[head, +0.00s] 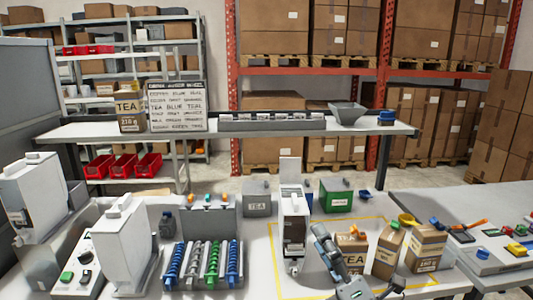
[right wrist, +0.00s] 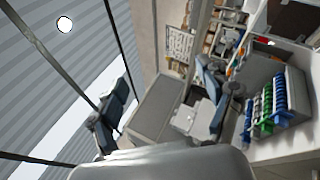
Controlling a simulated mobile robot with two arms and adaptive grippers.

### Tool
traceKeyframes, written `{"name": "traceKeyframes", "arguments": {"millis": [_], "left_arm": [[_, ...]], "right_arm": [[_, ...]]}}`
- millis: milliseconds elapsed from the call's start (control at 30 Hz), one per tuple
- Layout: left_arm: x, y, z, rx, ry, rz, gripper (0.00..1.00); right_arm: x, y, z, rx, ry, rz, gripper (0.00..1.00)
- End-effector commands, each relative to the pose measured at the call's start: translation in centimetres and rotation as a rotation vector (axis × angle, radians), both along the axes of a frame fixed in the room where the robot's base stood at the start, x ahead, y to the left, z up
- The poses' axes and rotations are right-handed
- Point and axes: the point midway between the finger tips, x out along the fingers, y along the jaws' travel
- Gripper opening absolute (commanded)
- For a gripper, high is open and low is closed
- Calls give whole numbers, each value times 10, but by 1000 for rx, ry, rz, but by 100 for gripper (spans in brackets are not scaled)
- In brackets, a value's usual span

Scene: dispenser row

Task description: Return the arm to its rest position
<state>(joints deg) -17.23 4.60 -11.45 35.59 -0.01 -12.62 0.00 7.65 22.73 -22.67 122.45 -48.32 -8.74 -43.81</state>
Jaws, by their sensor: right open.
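My right gripper (head: 322,240) is low in the middle of the head view, over the work table (head: 262,270), in front of the white dispenser and left of the tea bags. In the right wrist view its two dark blue-grey fingers (right wrist: 165,98) stand wide apart with nothing between them. The gripper is open and empty. Its exact height above the table is hard to tell. My left gripper is not in view.
Brown tea bags (head: 353,252) stand close right of the gripper within a yellow outline. A white dispenser (head: 294,220) is just left. Coloured augers (head: 210,265) and white machines (head: 126,245) stand farther left. A side table (head: 480,205) with small parts is right.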

Motion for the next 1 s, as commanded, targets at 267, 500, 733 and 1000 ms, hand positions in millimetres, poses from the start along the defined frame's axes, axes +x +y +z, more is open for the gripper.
{"name": "traceKeyframes", "arguments": {"millis": [267, 500, 733, 1000], "left_arm": [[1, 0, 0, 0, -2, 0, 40], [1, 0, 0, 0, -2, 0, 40], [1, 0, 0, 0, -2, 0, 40], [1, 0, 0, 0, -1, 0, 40]], "right_arm": [[-32, -96, -151, 793, 720, -300, 79], [-136, -116, -273, 1288, 1214, -627, 79], [-226, -107, -321, 1525, 1490, -885, 79], [-266, -98, -369, 1612, 1628, -1051, 79]]}}
